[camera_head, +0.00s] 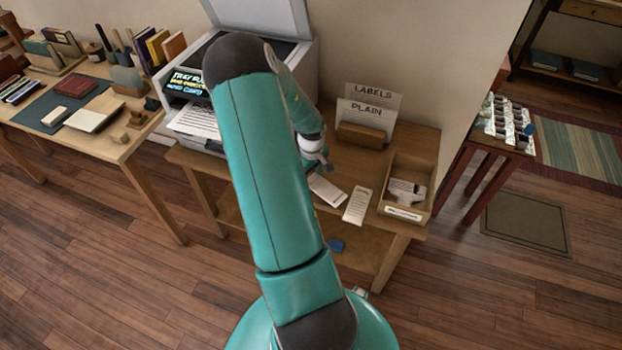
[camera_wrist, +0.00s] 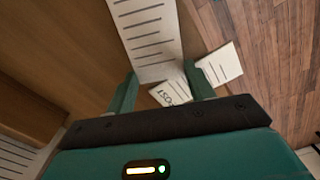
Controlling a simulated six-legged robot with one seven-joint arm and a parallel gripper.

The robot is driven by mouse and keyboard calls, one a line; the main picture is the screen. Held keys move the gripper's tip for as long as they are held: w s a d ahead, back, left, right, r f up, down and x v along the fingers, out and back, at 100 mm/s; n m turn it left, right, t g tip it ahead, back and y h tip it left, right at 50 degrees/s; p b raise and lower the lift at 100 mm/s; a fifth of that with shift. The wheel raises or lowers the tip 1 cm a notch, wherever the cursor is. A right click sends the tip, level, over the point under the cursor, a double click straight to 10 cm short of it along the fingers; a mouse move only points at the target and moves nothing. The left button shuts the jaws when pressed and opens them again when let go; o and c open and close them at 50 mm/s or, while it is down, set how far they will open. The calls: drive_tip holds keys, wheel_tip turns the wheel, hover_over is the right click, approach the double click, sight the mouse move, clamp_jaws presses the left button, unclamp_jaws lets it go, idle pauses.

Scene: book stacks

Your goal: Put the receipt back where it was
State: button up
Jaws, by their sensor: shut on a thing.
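The receipt, a narrow white slip (camera_head: 327,190) with dark lines, reaches out from my gripper (camera_head: 322,168) towards the right front of the wooden table (camera_head: 400,142). In the wrist view the lined slip (camera_wrist: 148,38) runs up from between the two fingers of my gripper (camera_wrist: 160,88), which are shut on its sides. In the head view this second slip (camera_head: 356,206) lies near the table's front edge. Any gap under the receipt is hard to judge.
A wooden box (camera_head: 427,203) with cards inside stands right of the slips. A holder (camera_head: 362,136) with signs reading LABELS and PLAIN stands at the back. A printer (camera_head: 305,65) is on the left, partly behind my arm. The table's front edge is close.

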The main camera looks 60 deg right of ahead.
sight(310, 180)
drive_tip(key=shift+a+f, duration=0.1)
drive_tip(key=shift+f, duration=1)
drive_tip(key=shift+f, duration=0.25)
drive_tip(key=o, duration=0.7)
drive_tip(key=shift+a+f, duration=0.1)
drive_tip(key=shift+f, duration=0.1)
drive_tip(key=shift+a, duration=0.1)
